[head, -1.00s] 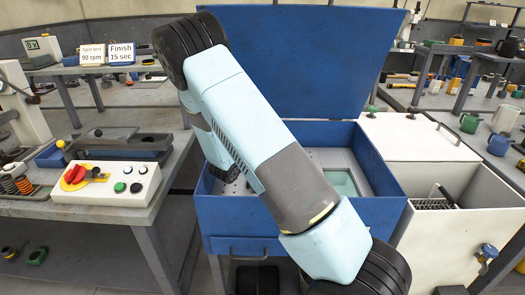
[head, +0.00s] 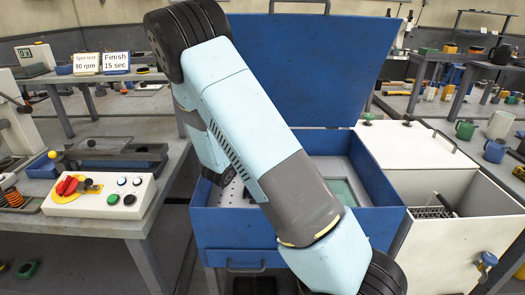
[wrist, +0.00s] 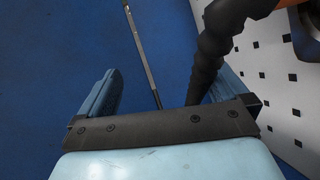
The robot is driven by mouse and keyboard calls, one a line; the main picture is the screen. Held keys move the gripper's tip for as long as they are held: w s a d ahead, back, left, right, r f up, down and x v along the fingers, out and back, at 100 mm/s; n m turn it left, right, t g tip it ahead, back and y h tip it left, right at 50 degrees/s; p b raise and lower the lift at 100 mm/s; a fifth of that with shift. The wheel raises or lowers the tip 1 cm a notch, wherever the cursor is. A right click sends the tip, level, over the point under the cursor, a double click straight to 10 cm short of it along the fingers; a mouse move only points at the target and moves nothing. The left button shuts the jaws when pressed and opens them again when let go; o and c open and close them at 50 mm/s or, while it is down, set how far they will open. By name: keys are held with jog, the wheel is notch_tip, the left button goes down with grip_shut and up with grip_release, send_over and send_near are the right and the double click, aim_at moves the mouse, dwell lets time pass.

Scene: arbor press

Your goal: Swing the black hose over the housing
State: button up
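The black ribbed hose (wrist: 212,50) shows in the wrist view, running from the upper right down between my fingers, close to the right one. My gripper (wrist: 165,90) is open, with its two fingers spread apart; I cannot tell whether the right finger touches the hose. An orange part (wrist: 287,3) at the top right edge, beside the hose, is cut off, and I cannot tell whether it belongs to the housing. In the head view my gripper and the hose are hidden, with my arm across the blue cabinet.
The blue cabinet (head: 235,222) has its lid (head: 290,65) raised. A thin metal rod (wrist: 143,55) and a white perforated panel (wrist: 272,80) are near my gripper. A white bin (head: 485,215) stands to the right. A control box (head: 95,195) sits on the left bench.

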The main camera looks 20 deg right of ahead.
jog(key=shift+d+r, duration=0.2)
jog(key=shift+r, duration=0.3)
jog(key=shift+d+r, duration=0.2)
jog(key=shift+r, duration=0.25)
jog(key=s+r, duration=0.3)
jog(key=shift+d, duration=0.15)
jog(key=s+r, duration=0.1)
jog(key=s, duration=0.1)
jog(key=s+r, duration=0.1)
jog(key=s, duration=0.2)
jog(key=s+r, duration=0.1)
jog(key=s, duration=0.1)
jog(key=shift+s+a+r, duration=0.15)
jog(key=shift+s+a, duration=0.05)
jog(key=shift+a, duration=0.15)
jog(key=c, duration=0.6)
jog(key=shift+s+r, duration=0.25)
jog(key=shift+s, duration=0.3)
jog(key=shift+s+r, duration=0.2)
jog(key=shift+s, duration=0.35)
jog(key=shift+c, duration=0.2)
